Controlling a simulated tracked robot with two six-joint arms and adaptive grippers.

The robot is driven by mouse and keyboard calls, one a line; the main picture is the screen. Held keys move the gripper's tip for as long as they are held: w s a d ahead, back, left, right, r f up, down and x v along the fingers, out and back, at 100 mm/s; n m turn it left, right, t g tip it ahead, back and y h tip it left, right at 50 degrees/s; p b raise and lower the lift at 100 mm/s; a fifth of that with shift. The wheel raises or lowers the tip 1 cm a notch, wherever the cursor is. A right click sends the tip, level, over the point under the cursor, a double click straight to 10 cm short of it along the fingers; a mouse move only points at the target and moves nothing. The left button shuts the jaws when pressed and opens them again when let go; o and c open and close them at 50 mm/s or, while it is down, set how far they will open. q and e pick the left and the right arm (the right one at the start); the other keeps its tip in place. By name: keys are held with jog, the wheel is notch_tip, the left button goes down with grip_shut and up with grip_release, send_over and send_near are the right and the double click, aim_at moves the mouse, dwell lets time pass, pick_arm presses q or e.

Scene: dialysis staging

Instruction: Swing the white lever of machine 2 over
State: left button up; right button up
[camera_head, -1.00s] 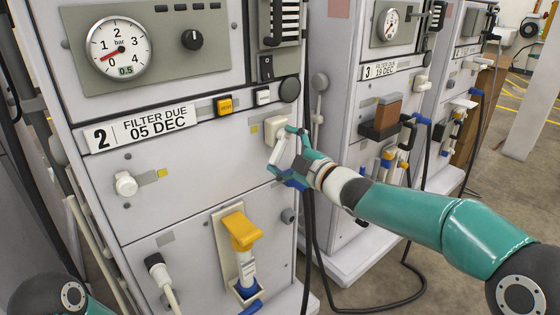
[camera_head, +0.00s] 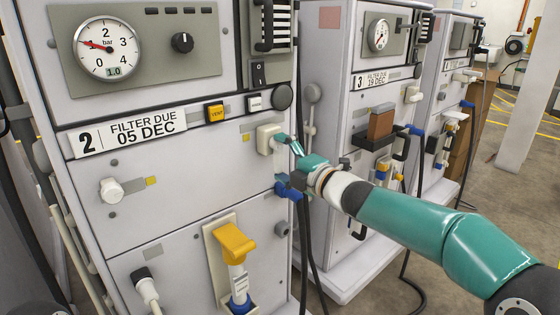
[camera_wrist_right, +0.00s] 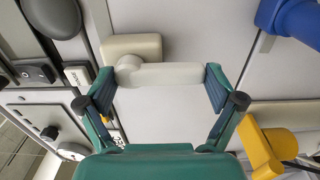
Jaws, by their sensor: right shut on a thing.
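Machine 2 (camera_head: 190,190), labelled "2 FILTER DUE 05 DEC", fills the left and middle of the head view. Its white lever (camera_wrist_right: 175,76) runs across the right wrist view from a cream mount (camera_wrist_right: 145,44); this mount (camera_head: 267,138) also shows in the head view. There the lever hangs roughly downward and is partly covered by my right gripper (camera_head: 284,164). In the wrist view my right gripper (camera_wrist_right: 160,88) is shut on the lever, one finger near each end. My left gripper is out of view.
Machine 2's gauge (camera_head: 107,47) displays 1.0. A yellow handle (camera_head: 235,243) sits below the lever, with a white knob (camera_head: 112,190) to the left. Machine 3 (camera_head: 345,130) stands close on the right. Dark hoses (camera_head: 305,260) hang between the machines.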

jog(key=shift+s+a+f, duration=0.1)
jog(key=shift+a+f, duration=0.15)
jog(key=shift+f, duration=0.15)
jog(key=o, duration=1.3)
jog(key=shift+o, duration=0.2)
jog(key=shift+d+r, duration=0.1)
jog(key=shift+s+d+r, duration=0.1)
jog(key=shift+s+d, duration=0.3)
jog(key=v, duration=1.1)
jog(key=shift+a, duration=0.1)
